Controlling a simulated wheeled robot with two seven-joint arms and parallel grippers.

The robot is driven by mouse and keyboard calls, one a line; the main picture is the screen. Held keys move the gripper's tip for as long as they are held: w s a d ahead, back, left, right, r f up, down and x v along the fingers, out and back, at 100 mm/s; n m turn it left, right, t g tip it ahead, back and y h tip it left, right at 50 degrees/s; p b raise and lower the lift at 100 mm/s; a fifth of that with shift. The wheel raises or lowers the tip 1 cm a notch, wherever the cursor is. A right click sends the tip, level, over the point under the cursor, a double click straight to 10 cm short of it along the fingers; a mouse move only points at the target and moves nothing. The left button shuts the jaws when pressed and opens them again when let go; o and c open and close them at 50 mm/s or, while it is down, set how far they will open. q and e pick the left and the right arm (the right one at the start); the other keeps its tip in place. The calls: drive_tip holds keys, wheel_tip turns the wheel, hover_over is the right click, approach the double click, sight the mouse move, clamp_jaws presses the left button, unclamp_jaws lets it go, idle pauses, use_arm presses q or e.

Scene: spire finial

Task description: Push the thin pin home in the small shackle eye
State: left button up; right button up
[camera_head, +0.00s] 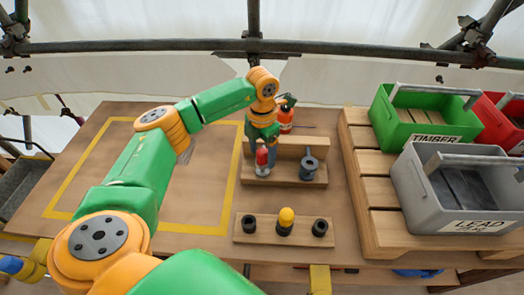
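My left gripper (262,137) is above the left part of a wooden stand (285,180) at the back middle of the table. It points down, and its fingers are too small and covered to show whether they are open. Just below it a red-topped upright piece (262,157) stands on a pale round base; I cannot tell whether the gripper touches it. A dark grey fitting with a round base (308,167) stands on the stand's right part. I cannot make out the thin pin or the small shackle eye for certain. My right gripper is not in view.
An orange bottle with a dark top (287,115) stands behind the stand. A front board (265,237) holds two dark sockets and a yellow-topped piece (286,217). Green (422,127), red and grey (458,190) bins sit on slats at right. The yellow-outlined area at left is clear apart from my arm above.

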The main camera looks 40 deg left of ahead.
use_arm(q)
drive_tip(key=shift+r, duration=0.1)
wheel_tip(320, 180, up, 6)
drive_tip(key=shift+r+b, duration=0.1)
drive_tip(key=shift+b, duration=0.6)
drive_tip(key=shift+r, duration=0.4)
